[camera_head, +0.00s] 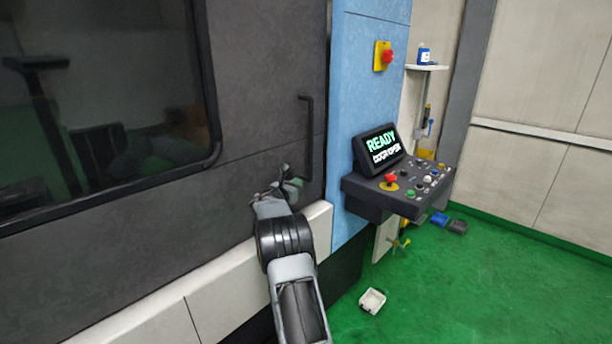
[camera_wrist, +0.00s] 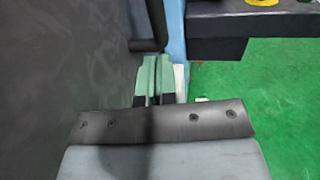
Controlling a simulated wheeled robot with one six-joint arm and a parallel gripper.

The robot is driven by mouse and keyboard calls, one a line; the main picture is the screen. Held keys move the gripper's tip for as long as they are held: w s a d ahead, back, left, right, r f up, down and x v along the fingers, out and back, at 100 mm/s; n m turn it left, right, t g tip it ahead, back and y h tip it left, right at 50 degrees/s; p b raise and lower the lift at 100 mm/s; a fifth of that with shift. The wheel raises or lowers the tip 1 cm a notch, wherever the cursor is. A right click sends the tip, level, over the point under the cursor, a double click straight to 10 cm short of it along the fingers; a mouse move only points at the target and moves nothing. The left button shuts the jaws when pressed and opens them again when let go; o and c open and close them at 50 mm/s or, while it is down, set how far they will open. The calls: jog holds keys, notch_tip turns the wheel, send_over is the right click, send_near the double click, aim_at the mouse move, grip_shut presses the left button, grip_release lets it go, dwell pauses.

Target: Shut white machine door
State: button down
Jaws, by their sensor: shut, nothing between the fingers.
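The machine door (camera_head: 255,110) is a dark grey panel with a large dark window (camera_head: 100,95); it looks dark grey, not white. A black vertical bar handle (camera_head: 309,130) is near its right edge, beside the blue machine column (camera_head: 365,110). Whether a gap remains at that edge I cannot tell. My gripper (camera_head: 290,180) is shut and empty near the handle's lower end, in front of the door. In the wrist view, the pale green fingers (camera_wrist: 152,78) lie together just below the black handle (camera_wrist: 155,22); contact is unclear.
A control console (camera_head: 400,190) juts out at the right, its screen (camera_head: 380,149) reading "READY" and apparently "DOOR OPEN". A red emergency button (camera_head: 387,56) is on the blue column. A small white box (camera_head: 372,300) lies on the green floor (camera_head: 480,290), which is mostly clear.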

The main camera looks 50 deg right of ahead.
aim_at(309, 175)
jog(key=shift+p+x, duration=1.2)
jog(key=shift+x, duration=1.95)
jog(key=shift+w, duration=0.1)
